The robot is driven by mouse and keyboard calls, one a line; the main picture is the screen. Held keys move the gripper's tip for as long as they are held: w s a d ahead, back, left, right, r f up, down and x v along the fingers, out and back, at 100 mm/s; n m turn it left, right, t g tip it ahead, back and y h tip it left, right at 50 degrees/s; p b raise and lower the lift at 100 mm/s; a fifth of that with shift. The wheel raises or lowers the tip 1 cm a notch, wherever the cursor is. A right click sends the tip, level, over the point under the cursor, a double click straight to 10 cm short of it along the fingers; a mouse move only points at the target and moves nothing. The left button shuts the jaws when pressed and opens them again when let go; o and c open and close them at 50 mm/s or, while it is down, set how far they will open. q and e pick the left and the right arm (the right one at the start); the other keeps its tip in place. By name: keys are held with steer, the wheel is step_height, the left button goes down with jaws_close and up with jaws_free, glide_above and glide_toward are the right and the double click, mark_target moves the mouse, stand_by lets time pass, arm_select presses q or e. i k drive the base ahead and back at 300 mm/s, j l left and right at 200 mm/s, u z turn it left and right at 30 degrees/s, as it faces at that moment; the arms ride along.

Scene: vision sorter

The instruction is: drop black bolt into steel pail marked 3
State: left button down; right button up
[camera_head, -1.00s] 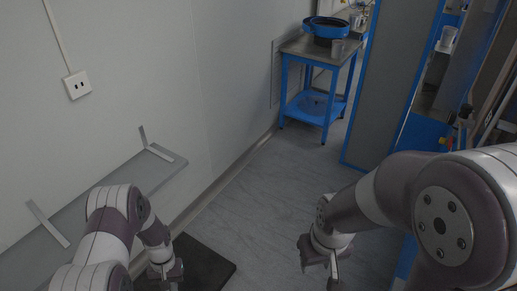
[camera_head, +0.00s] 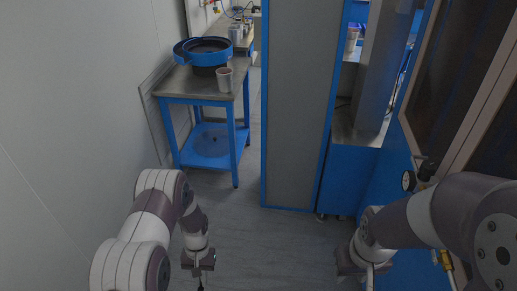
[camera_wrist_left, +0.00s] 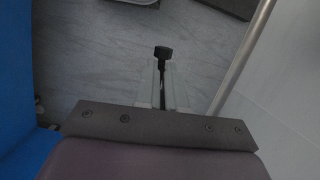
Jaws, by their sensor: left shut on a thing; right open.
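The black bolt (camera_wrist_left: 163,54) shows in the left wrist view, its dark head sticking out past the fingertips of my left gripper (camera_wrist_left: 162,88), which is shut on it. In the head view my left gripper (camera_head: 199,272) is low at the bottom, over the floor, with the bolt's dark tip (camera_head: 201,288) below it. My right gripper (camera_head: 369,276) is at the bottom right, empty. I cannot read any number.
The blue-framed steel table (camera_head: 178,86) carries a blue round bowl feeder (camera_head: 203,50). A tall grey panel with blue edges (camera_head: 298,110) stands right of it. A blue cabinet (camera_head: 351,170) is further right. Floor (camera_head: 240,235) is clear before the table.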

mark_target(226, 89)
steer(key=i+j, duration=0.2)
steer(key=i, duration=0.55)
steer(key=i+j+u, duration=0.15)
steer(key=i, duration=0.6)
